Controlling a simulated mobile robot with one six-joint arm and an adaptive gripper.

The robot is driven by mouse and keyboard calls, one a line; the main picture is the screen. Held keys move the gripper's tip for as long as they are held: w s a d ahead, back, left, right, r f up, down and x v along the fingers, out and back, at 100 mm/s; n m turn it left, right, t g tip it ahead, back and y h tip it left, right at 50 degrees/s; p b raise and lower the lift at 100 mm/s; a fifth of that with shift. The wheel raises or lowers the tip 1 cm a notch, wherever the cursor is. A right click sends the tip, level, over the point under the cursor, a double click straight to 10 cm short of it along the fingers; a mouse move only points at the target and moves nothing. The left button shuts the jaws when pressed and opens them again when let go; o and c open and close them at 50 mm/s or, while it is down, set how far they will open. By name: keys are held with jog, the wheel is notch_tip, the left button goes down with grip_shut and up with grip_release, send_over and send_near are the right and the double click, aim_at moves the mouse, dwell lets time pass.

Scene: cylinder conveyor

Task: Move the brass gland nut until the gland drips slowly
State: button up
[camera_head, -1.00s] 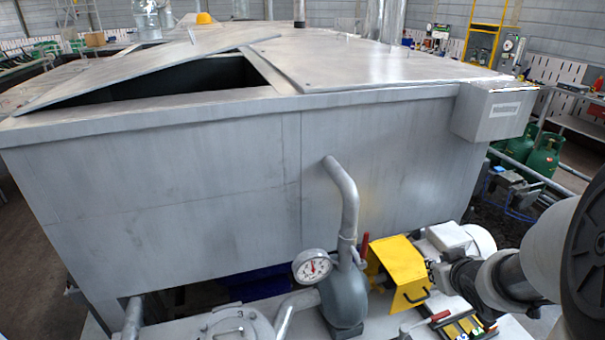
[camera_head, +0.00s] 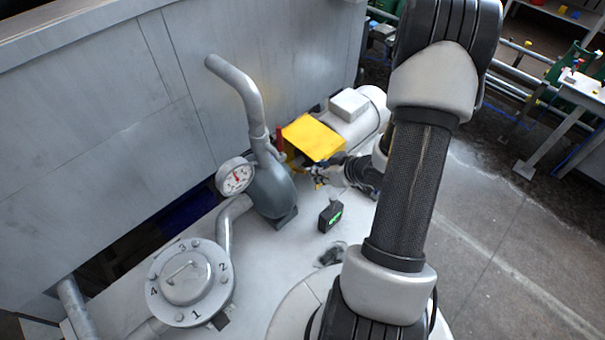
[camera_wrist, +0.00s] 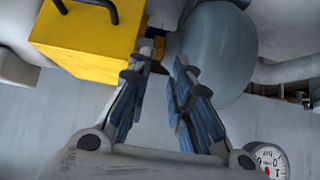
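The grey pump casing (camera_head: 272,190) stands on the pale base plate, with the yellow guard (camera_head: 314,138) beside it. My gripper (camera_head: 316,172) is low in front of the gap between casing and guard. In the wrist view my gripper (camera_wrist: 163,60) has its two blue-padded fingers apart, with no object clearly held between them. Their tips reach toward the gap between the yellow guard (camera_wrist: 88,45) and the rounded grey casing (camera_wrist: 222,50). The brass gland nut cannot be made out in either view; the gland area is small, dark and partly covered by the fingers. No drip is discernible.
A red handle (camera_head: 279,138) rises close to the guard. A small black box with a green display (camera_head: 330,217) stands on the plate. A numbered round lid (camera_head: 187,280) is at lower left.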

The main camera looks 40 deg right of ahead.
aim_at(305, 172)
jog(key=b+x, duration=0.1)
jog(key=x, duration=0.8)
jog(key=shift+w+a+f+b, duration=0.1)
jog(key=shift+w+f+b, duration=0.15)
jog(key=shift+b, duration=0.15)
grip_shut()
